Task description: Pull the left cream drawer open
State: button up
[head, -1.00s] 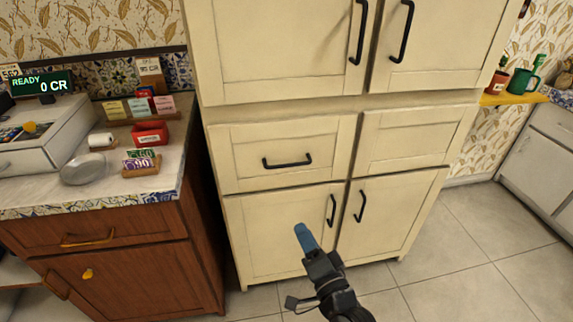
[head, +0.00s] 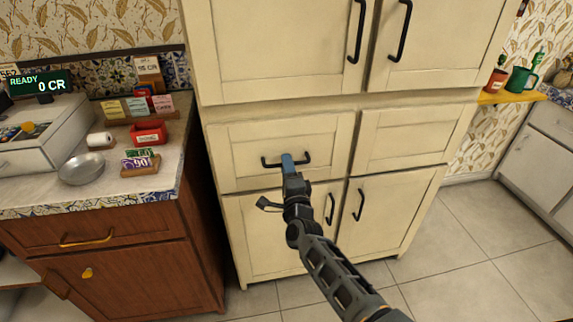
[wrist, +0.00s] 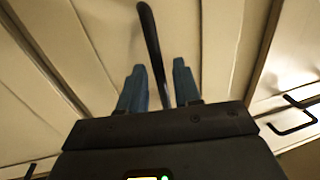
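The left cream drawer (head: 235,150) is in the middle of the cream cabinet in the head view, and its front looks flush with the cabinet. Its black bar handle (head: 270,163) runs level across the front. My gripper (head: 287,160) is at the middle of this handle and hides part of it. In the wrist view my gripper (wrist: 154,85) has its two blue fingers apart, with the black handle (wrist: 152,40) running between them. A gap shows on both sides of the handle; whether a finger touches it I cannot tell.
A plain cream drawer front (head: 400,140) is to the right. Lower doors with black handles (head: 331,208) are below, and upper doors (head: 275,45) are above. A brown counter (head: 120,255) stands close on the left. Tiled floor (head: 480,230) is free at the right.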

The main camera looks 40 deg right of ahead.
jog(key=shift+w+d+r, duration=0.1)
jog(key=shift+w+d, duration=0.25)
jog(key=shift+w, duration=0.15)
grip_shut()
dwell(0.3)
